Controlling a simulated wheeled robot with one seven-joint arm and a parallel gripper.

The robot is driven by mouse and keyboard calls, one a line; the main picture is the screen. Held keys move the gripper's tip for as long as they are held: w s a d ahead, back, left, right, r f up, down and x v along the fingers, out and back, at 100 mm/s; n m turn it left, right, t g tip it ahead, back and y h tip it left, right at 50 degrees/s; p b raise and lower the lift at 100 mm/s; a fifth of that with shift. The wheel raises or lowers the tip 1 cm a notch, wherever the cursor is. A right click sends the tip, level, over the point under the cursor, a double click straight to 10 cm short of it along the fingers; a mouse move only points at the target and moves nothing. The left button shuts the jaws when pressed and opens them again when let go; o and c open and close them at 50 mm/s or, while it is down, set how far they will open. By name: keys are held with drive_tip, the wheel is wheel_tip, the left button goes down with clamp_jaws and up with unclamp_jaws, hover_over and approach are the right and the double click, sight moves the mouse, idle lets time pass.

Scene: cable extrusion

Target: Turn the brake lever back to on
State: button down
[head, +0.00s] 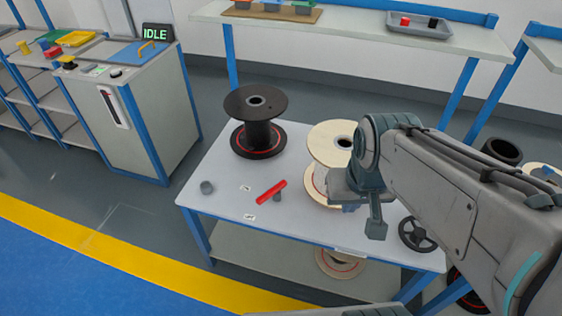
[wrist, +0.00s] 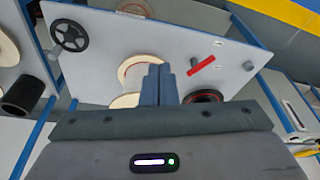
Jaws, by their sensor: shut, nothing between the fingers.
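The red brake lever (head: 271,192) sits on a short grey post on the table top, in front of the two standing spools. It lies slanted, its right end higher in the head view. Two small white labels (head: 249,217) lie near it, too small to read. The lever also shows in the wrist view (wrist: 201,65), beyond the fingertips and to their right. My gripper (head: 376,230) is shut and empty, to the right of the lever and apart from it. In the wrist view my gripper (wrist: 159,72) shows its fingers together.
A black spool (head: 257,122) stands at the table's back left and a cream spool (head: 328,145) beside my arm. A grey knob (head: 207,187) is left of the lever. A black handwheel (head: 417,234) is at the right. A cabinet with an IDLE display (head: 157,33) stands at the left.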

drive_tip(key=shift+s+a, duration=0.1)
drive_tip(key=shift+a, duration=0.05)
drive_tip(key=w+a+f+m+y+b, duration=0.15)
drive_tip(key=w+f, duration=0.35)
drive_tip(key=f, duration=0.6)
drive_tip(key=w+a+f+m+y+b, duration=0.1)
drive_tip(key=w+f+m+b, duration=0.3)
drive_tip(key=f, duration=0.8)
drive_tip(key=w+a+f+m+t+y+b, duration=0.1)
drive_tip(key=w+a+f+m+t+y, duration=0.2)
drive_tip(key=w, duration=0.4)
drive_tip(key=shift+w+a+f+m+t, duration=0.3)
drive_tip(key=shift+a+f+m+t, duration=0.35)
drive_tip(key=shift+a, duration=0.45)
drive_tip(key=shift+r+y, duration=0.1)
drive_tip(key=shift+y, duration=0.15)
